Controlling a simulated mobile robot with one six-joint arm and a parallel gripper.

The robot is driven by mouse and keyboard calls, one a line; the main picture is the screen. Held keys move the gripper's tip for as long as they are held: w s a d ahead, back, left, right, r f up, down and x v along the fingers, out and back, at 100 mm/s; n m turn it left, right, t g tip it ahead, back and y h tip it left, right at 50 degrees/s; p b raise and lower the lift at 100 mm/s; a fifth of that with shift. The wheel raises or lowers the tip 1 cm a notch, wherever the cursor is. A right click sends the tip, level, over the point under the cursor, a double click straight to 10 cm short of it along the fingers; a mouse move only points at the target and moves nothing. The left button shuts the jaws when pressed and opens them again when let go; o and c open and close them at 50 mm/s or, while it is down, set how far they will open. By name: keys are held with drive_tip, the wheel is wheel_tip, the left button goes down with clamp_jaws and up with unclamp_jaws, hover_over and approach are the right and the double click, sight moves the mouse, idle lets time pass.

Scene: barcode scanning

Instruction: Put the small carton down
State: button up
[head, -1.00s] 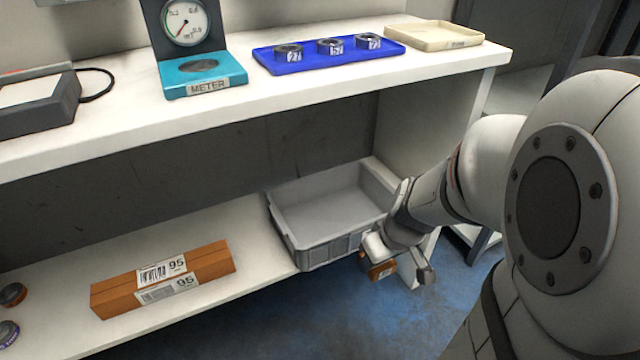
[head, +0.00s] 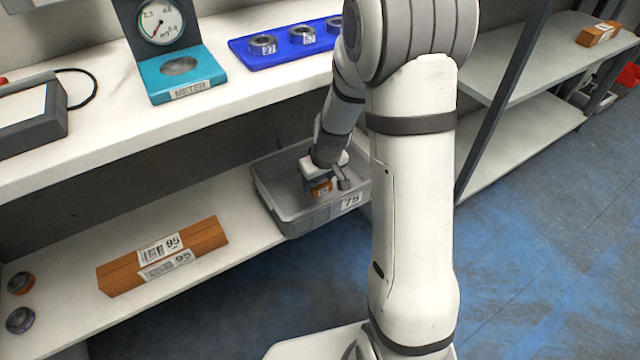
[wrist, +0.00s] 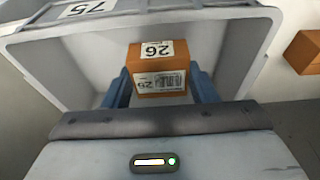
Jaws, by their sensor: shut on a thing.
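The small carton (wrist: 160,68) is orange-brown with white labels reading 26 and a barcode. My gripper (wrist: 161,88) is shut on it, with a blue finger on each side in the wrist view. In the head view my gripper (head: 325,180) is over the grey bin, and a bit of the small carton (head: 320,188) shows between its fingers. The grey bin (head: 291,226), labelled 75, stands on the lower shelf. The carton appears within the bin's opening; whether it touches the bin floor I cannot tell.
A long orange carton (head: 163,257) labelled 95 lies left of the bin on the lower shelf (head: 235,258). Two small rolls lie at the far left. The upper shelf holds a teal meter stand (head: 186,76) and a blue tray (head: 280,52) with round pieces.

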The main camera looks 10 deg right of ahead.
sight(319, 182)
drive_tip(key=shift+w+a, duration=0.1)
drive_tip(key=shift+w, duration=0.15)
drive_tip(key=shift+f+b, duration=0.9)
drive_tip(key=shift+f, duration=0.85)
drive_tip(key=shift+f+b, duration=0.4)
drive_tip(key=shift+b, duration=0.1)
drive_tip(key=shift+f, duration=0.2)
drive_tip(key=o, duration=1.2)
drive_tip(key=shift+c, duration=0.2)
